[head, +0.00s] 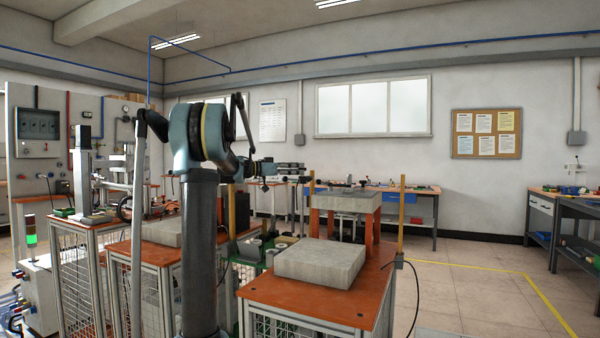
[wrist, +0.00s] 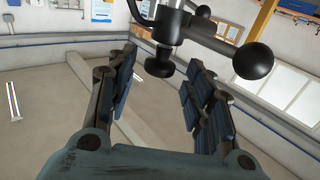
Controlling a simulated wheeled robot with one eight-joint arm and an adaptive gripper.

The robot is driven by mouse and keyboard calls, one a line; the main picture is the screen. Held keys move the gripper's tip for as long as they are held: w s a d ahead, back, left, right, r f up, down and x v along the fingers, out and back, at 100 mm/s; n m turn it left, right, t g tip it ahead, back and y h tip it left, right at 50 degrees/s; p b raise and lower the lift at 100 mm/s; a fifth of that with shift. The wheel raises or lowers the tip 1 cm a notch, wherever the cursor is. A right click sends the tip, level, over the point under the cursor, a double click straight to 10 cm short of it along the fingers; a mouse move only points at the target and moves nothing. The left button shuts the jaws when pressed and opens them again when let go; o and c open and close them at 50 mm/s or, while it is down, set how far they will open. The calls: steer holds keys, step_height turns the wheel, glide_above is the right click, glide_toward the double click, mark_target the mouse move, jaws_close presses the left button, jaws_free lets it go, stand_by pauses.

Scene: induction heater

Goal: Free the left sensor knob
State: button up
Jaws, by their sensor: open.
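In the wrist view, a black knob (wrist: 160,62) on a short threaded stem shows between the fingertips of my gripper (wrist: 161,73). The fingers are apart on either side of it, and I see no clear contact. A larger black ball knob (wrist: 253,60) on a metal arm lies to the right, outside the fingers. I cannot tell for certain which is the left sensor knob. In the head view, my gripper (head: 264,169) is small and dark, and the knobs cannot be made out beside it.
A yellow post (wrist: 262,20) stands behind the metal arm. In the head view, a grey slab (head: 320,263) rests on an orange-topped bench (head: 302,302), with a raised slab (head: 345,203) behind. Yellow posts (head: 312,190) rise nearby. Tiled floor at right is open.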

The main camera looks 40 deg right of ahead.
steer(key=shift+x, duration=1.65)
steer(key=c, duration=1)
